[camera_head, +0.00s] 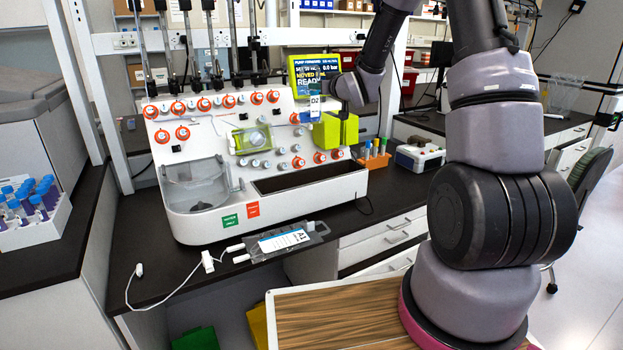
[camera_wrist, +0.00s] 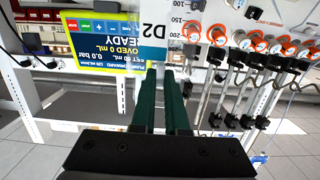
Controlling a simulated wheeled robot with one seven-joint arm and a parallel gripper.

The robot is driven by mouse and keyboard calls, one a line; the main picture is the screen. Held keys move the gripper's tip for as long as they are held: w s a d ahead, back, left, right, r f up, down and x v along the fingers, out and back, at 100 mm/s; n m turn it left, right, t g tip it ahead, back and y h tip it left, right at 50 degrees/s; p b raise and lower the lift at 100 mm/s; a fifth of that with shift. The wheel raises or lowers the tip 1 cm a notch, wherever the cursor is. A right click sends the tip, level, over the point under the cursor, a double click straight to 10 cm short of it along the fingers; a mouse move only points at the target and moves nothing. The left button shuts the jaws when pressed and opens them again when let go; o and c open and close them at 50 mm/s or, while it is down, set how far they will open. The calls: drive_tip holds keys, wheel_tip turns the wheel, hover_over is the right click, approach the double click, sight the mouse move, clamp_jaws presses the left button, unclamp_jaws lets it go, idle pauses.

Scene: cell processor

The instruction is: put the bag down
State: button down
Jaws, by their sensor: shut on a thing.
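A clear bag with a white D2 label (camera_head: 315,104) is at my gripper, in front of the upper right of the white cell processor (camera_head: 200,140). In the wrist view the bag's D2 label (camera_wrist: 154,30) and volume marks show just beyond the fingertips. My gripper (camera_wrist: 165,72) is shut on this bag, with two dark green fingers close together. In the head view my gripper (camera_head: 333,100) is small and partly merged with the background. Whether the bag touches the processor cannot be told. A second bag, labelled A1 (camera_head: 285,240), lies flat on the dark bench at the processor's front.
The processor's screen (camera_head: 313,76) is right behind the bag; orange-ringed knobs (camera_head: 272,97) and tall rods stand to its left. A yellow-green block (camera_head: 335,132) and a rack of tubes (camera_head: 374,156) are to the right. A white cable and clamps lie on the front bench.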

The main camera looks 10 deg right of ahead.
wheel_tip(320, 180, down, 26)
idle(0.4)
drive_tip(key=shift+a+f, duration=0.1)
drive_tip(key=shift+f, duration=0.05)
drive_tip(key=c, duration=0.9)
unclamp_jaws()
